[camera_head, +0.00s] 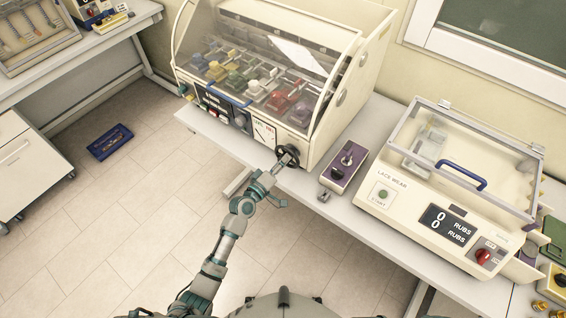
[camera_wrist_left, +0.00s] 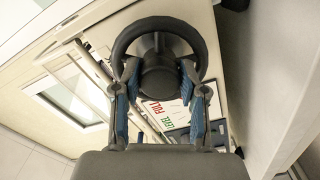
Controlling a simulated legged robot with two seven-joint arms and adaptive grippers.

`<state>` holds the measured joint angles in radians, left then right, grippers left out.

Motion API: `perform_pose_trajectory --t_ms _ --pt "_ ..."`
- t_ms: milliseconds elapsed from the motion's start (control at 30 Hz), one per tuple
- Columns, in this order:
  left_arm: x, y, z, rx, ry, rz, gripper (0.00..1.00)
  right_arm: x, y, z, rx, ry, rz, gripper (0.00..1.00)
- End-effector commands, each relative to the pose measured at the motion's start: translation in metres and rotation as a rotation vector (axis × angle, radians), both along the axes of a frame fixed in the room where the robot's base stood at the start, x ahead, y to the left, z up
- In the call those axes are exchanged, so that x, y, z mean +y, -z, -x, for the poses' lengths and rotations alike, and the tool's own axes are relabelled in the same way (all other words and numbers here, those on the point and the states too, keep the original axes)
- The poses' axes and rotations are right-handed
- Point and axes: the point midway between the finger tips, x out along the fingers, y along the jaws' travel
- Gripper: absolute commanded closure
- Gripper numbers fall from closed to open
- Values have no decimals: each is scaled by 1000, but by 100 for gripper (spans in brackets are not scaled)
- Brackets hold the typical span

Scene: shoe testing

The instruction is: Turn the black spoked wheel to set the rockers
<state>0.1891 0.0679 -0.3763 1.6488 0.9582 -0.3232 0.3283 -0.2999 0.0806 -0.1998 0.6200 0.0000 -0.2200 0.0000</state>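The black spoked wheel (camera_head: 288,154) is mounted at the lower right of the cream machine's front. In the left wrist view its dark rim and round hub fill the upper middle; the wheel (camera_wrist_left: 158,24) shows one spoke at the top. My left gripper (camera_head: 284,162) is at the wheel. In the wrist view its blue-padded fingers (camera_wrist_left: 159,75) lie on either side of the hub, seemingly touching it. The rockers (camera_head: 245,80), colored shoe-like pieces, sit in a row behind the machine's clear cover. My right gripper is not in view.
A purple control box (camera_head: 346,167) stands just right of the wheel. The lace wear tester (camera_head: 450,185) takes up the right of the bench. A green-and-red level gauge (camera_head: 264,132) is left of the wheel. A blue tray (camera_head: 110,141) lies on the floor.

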Motion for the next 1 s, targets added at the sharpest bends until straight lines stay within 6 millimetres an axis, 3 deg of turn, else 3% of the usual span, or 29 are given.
perform_pose_trajectory --t_ms 33,67,467,1000 --pt "1 0 -1 -1 -1 -1 42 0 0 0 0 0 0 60" --pt "1 0 0 -1 -1 -1 35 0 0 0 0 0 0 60" --pt "4 1 6 1 1 -2 34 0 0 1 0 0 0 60" --pt "64 3 87 3 1 -4 34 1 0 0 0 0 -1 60"
